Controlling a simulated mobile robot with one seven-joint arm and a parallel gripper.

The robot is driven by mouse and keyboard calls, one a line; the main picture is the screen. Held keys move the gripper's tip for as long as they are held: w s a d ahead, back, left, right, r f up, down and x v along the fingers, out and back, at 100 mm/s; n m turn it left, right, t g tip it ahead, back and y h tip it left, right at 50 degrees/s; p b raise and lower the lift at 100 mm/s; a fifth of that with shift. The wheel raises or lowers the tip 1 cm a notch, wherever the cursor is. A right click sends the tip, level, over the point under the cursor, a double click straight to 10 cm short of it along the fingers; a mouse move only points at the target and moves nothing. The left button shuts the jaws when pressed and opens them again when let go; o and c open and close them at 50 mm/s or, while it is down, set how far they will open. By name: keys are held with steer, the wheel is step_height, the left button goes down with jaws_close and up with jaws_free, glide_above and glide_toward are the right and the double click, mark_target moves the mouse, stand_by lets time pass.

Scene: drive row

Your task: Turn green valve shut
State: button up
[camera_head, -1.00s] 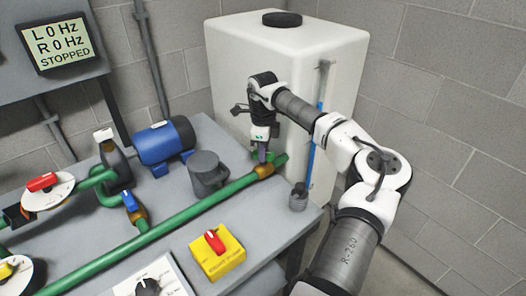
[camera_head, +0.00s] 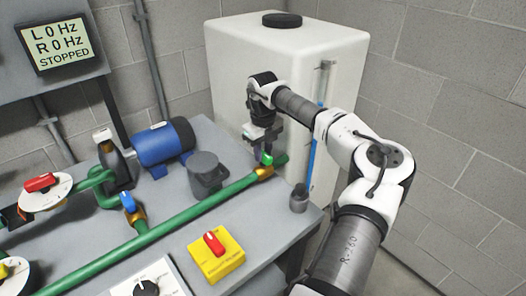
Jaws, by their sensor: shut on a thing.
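The green valve (camera_head: 267,159) sits on a brass fitting (camera_head: 263,172) at the right end of the long green pipe, in front of the white tank. My gripper (camera_head: 269,154) points down over it and is shut on its small green handle. The fingers partly hide the handle, so I cannot tell its exact angle to the pipe.
A grey pump housing (camera_head: 206,174) and blue motor (camera_head: 163,142) stand left of my gripper. The white tank (camera_head: 285,60) is close behind. A blue-handled valve (camera_head: 128,202), yellow switch box (camera_head: 217,258) and a screen (camera_head: 58,42) reading STOPPED are also here.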

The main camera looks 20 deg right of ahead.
mark_target(263, 153)
stand_by(0.5)
steer(key=o, duration=1)
steer(key=shift+r, duration=0.15)
step_height(263, 153, up, 14)
steer(key=shift+f+b, duration=0.2)
steer(key=shift+b, duration=0.5)
steer(key=shift+f, duration=0.1)
